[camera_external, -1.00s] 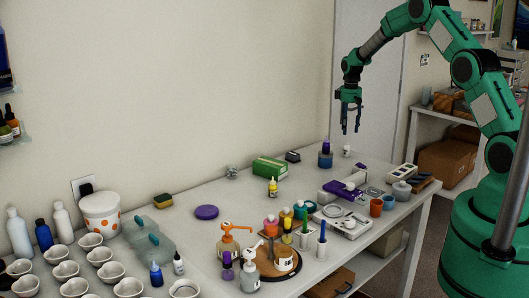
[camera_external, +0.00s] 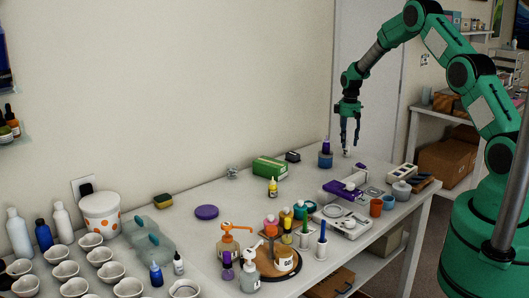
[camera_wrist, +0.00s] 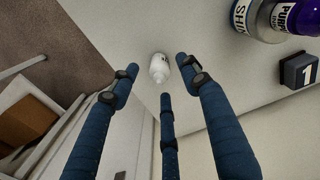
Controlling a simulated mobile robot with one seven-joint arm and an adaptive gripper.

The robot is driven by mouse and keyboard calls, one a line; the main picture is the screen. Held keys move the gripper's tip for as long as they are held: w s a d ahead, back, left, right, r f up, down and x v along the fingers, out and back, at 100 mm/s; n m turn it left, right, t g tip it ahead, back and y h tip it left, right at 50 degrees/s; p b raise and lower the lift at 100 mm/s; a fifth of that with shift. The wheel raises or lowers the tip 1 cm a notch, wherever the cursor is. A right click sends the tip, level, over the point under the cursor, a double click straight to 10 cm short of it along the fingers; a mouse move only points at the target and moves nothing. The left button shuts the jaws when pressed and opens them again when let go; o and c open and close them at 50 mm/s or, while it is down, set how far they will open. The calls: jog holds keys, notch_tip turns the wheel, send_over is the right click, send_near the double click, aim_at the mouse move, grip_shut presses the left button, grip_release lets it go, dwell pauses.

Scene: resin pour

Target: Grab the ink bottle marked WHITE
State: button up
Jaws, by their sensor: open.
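A small white bottle (camera_external: 346,153) stands at the far right end of the worktable, below my gripper. In the wrist view the white bottle (camera_wrist: 159,69) shows between the fingertips, with a dark mark on its side too small to read. My gripper (camera_external: 351,146) points down with its fingers spread. The fingers appear around or just above the bottle; I cannot tell whether any touches it. In the external view the fingers partly cover the bottle.
The table edge is close to the bottle.

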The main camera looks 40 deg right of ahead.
aim_at(347, 143)
jog(key=shift+f, duration=2.4)
jog(key=c, duration=1.1)
